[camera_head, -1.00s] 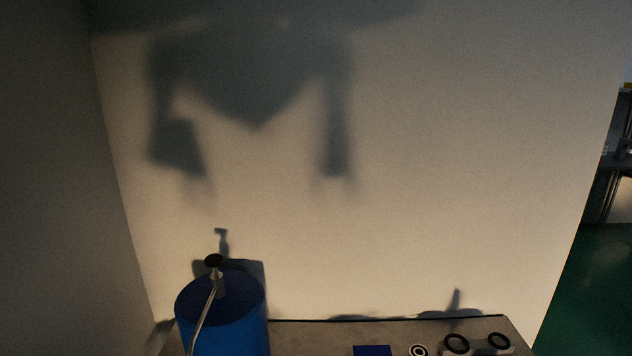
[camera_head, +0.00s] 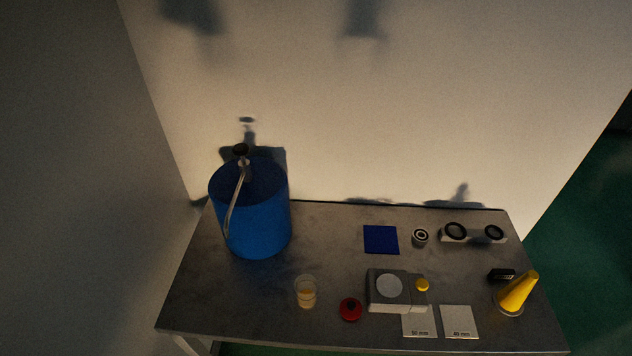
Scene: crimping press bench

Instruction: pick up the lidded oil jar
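A small clear jar (camera_head: 305,291) with amber content in its lower part stands upright near the front edge of the bench (camera_head: 240,305), left of centre. It looks like the oil jar; I cannot make out clearly whether a lid is on it. A small round red object (camera_head: 350,309) lies just to its right, apart from it. Neither of my grippers is in view; only blurred shadows of my body show on the wall.
A tall blue drum (camera_head: 260,222) with a pump and hose stands behind the jar. A grey device (camera_head: 388,291), a yellow cone (camera_head: 517,292), white cards (camera_head: 459,321), a blue square (camera_head: 381,239) and black rings (camera_head: 456,231) fill the right side. The bench left of the jar is clear.

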